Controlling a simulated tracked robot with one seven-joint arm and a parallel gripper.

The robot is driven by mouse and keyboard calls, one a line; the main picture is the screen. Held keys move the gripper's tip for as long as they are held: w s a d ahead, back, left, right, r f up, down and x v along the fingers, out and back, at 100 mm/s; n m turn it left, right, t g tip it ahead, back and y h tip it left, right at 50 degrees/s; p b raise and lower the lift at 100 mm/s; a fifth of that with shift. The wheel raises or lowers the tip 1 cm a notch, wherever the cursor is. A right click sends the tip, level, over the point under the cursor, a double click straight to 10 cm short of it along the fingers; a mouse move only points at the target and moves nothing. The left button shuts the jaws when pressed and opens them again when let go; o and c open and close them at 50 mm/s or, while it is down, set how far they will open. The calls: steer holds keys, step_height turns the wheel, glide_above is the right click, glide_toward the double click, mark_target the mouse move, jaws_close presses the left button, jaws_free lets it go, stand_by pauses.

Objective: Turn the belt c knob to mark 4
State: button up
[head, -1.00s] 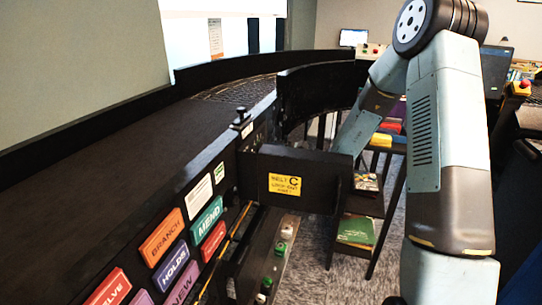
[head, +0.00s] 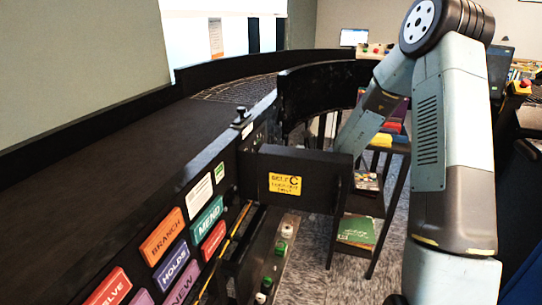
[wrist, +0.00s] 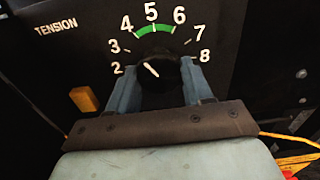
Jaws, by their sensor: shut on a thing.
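In the wrist view, the black belt c knob (wrist: 161,79) sits below a printed scale numbered 2 to 8, with the word TENSION at upper left. A green arc (wrist: 153,29) runs from 4 to 6. The knob's white pointer line slants up and left, roughly between marks 3 and 4; the exact reading is hard to tell. My gripper (wrist: 160,85) is shut on the knob, one finger on each side. In the head view, my gripper and the dial are hidden behind a black panel with a yellow belt C label (head: 285,185).
The black conveyor (head: 120,155) curves along the left, with coloured signs on its side. A shelf cart (head: 365,205) with books stands behind my arm. In the wrist view, an orange-yellow block (wrist: 84,99) is left of the knob, and a yellow cable (wrist: 290,137) runs lower right.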

steer(key=shift+a, duration=0.15)
stand_by(0.4)
steer(key=o, duration=1)
steer(key=shift+o, duration=0.2)
steer(key=shift+d, duration=0.2)
steer(key=v, duration=1.3)
steer(key=shift+d, duration=0.25)
steer(key=shift+s, duration=0.1)
